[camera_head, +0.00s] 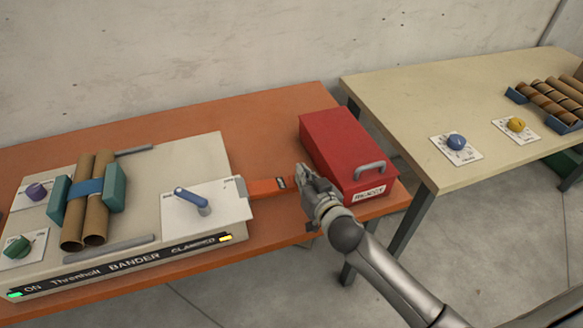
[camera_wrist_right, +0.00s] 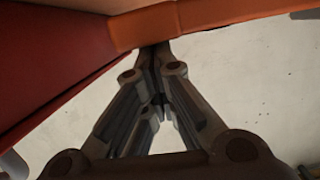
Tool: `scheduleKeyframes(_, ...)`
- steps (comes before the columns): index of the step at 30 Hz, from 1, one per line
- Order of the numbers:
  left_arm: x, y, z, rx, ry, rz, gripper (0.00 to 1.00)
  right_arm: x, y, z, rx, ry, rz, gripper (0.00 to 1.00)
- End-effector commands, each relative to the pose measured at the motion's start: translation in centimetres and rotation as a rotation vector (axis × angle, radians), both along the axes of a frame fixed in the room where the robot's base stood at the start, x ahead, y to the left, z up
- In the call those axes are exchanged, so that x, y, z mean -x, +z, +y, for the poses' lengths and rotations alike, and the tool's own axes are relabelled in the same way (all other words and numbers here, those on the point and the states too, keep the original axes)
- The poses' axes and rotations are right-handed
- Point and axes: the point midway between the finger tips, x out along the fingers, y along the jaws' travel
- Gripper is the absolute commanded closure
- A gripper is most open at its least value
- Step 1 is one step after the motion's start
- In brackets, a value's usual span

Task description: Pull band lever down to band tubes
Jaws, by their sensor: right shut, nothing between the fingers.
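The BANDER machine (camera_head: 150,240) sits on the orange table in the head view. A blue lever (camera_head: 190,199) is on a white plate at its right side, slanting from upper left to lower right. Two brown tubes (camera_head: 97,215) lie side by side between teal clamp blocks (camera_head: 115,187), with a blue band (camera_head: 86,188) across them. My right gripper (camera_head: 303,175) is shut and empty, to the right of the lever and apart from it, by the red box. Its closed fingers (camera_wrist_right: 155,52) also show in the right wrist view. My left gripper is not in view.
A red box (camera_head: 335,140) with a grey handle stands right of the machine. Green and yellow lamps (camera_head: 226,238) are lit on the front. A beige table (camera_head: 440,100) with knobs and tubes is at right.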

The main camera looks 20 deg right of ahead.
Motion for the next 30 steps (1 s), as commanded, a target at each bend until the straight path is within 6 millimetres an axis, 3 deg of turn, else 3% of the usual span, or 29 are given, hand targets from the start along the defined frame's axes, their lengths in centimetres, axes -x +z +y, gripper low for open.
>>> scheduleKeyframes(1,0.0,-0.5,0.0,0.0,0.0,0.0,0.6,0.1,-1.0,-0.1,-0.033,-0.002,0.009,1.0)
scheduleKeyframes(9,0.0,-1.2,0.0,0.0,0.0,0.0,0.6,0.1,-2.6,-0.1,-0.158,-0.001,0.013,1.0)
scheduleKeyframes(30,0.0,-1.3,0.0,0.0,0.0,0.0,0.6,0.2,-3.3,-0.1,-0.201,0.001,0.019,1.0)
